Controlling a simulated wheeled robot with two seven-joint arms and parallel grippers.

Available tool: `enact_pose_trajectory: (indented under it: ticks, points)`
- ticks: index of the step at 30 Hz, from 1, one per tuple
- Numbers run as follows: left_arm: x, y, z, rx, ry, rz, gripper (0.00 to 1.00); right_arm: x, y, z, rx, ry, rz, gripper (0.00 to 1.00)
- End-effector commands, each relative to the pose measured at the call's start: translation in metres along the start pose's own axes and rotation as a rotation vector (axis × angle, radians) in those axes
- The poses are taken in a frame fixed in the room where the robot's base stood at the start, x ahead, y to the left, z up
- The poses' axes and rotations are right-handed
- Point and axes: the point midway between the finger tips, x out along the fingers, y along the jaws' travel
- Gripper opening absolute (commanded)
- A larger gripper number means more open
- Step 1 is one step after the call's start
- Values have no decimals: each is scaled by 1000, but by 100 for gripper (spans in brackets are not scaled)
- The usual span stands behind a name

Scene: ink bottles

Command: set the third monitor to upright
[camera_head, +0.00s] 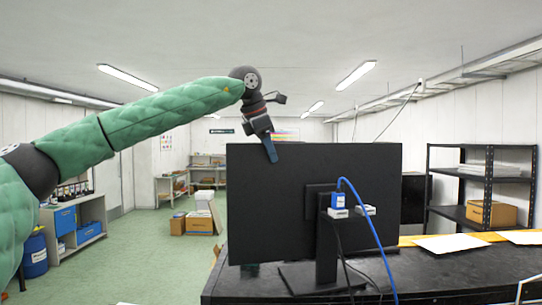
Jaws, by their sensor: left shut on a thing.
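A black monitor (268,200) stands on the black table, its back facing me. It looks roughly upright on its stand (326,240). My left gripper (270,150) reaches down onto its top edge, left of the middle, and is shut on that edge. One blue fingertip lies over the back of the panel; the other finger is hidden behind it. My right gripper is not in view.
The black table (450,272) carries white sheets (452,243) at the right. A black shelf (488,170) with a cardboard box (491,213) stands behind. Cartons (199,223), a grey shelf with blue bins (88,231) and a blue drum (35,256) stand at the left. The floor between is clear.

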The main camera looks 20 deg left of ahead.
Motion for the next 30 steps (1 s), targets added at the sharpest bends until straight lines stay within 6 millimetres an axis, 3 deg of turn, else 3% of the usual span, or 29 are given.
enact_pose_trajectory:
  ticks: [7, 8, 9, 25, 30]
  points:
    - [-2, 3, -2, -2, 0, 5, 0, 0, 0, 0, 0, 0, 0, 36]
    - [-2, 3, -2, -3, 0, 5, 39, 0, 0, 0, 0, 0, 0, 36]
    - [-2, 3, -2, -3, 0, 4, 47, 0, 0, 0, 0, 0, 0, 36]
    - [-1, 0, -1, 0, 1, 1, 47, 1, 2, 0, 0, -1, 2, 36]
    - [-12, 0, -1, -1, 0, 1, 47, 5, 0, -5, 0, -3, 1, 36]
